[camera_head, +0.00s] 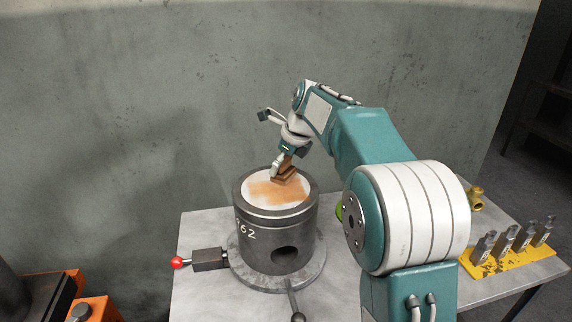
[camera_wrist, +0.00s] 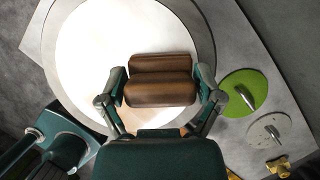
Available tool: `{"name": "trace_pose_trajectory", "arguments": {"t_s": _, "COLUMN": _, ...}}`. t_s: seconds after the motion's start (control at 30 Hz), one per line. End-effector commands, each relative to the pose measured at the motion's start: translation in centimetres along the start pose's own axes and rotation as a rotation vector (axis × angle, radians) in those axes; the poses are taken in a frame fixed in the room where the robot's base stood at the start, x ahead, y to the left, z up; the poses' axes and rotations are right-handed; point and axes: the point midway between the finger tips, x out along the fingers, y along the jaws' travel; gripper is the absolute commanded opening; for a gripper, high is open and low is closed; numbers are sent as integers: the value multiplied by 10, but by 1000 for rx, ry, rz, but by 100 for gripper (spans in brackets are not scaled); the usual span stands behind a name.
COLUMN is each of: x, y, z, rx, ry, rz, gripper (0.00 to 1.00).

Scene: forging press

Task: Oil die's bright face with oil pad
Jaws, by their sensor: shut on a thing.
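The die (camera_head: 275,240) is a dark cylinder chalk-marked with digits, standing on a round grey base on the table. Its bright face (camera_head: 262,198) is on top, pale with an orange-brown smear across the middle and front. In the wrist view the bright face (camera_wrist: 90,50) looks mostly white. My gripper (camera_head: 283,163) is shut on the oil pad (camera_head: 284,175), a brown block. The pad is over the back right part of the face and appears to touch it. In the wrist view the pad (camera_wrist: 160,80) sits between both fingers of my gripper (camera_wrist: 162,95).
A red-knobbed lever (camera_head: 178,262) sticks out left of the die. A green disc (camera_wrist: 240,85) and a grey disc (camera_wrist: 270,130), both with handles, lie beside it. A yellow rack (camera_head: 510,262) with several metal pieces and a brass fitting (camera_head: 475,198) are at right.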

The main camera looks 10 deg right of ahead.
Motion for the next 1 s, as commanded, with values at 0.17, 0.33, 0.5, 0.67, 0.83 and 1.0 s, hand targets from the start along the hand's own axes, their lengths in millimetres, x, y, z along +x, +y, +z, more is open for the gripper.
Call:
{"name": "trace_pose_trajectory", "arguments": {"t_s": 0.17, "x": 4, "y": 10, "z": 10, "rx": -2, "ry": 0, "rz": 0, "gripper": 46}}
{"name": "trace_pose_trajectory", "arguments": {"t_s": 0.33, "x": 8, "y": 18, "z": 17, "rx": -1, "ry": 0, "rz": 0, "gripper": 46}}
{"name": "trace_pose_trajectory", "arguments": {"t_s": 0.5, "x": 10, "y": 20, "z": 20, "rx": -1, "ry": 0, "rz": 0, "gripper": 46}}
{"name": "trace_pose_trajectory", "arguments": {"t_s": 0.67, "x": 14, "y": 28, "z": 27, "rx": -3, "ry": 0, "rz": 0, "gripper": 46}}
{"name": "trace_pose_trajectory", "arguments": {"t_s": 0.83, "x": 18, "y": 37, "z": 36, "rx": -3, "ry": 0, "rz": 1, "gripper": 46}}
{"name": "trace_pose_trajectory", "arguments": {"t_s": 1.0, "x": 21, "y": 40, "z": 39, "rx": 0, "ry": 1, "rz": 1, "gripper": 46}}
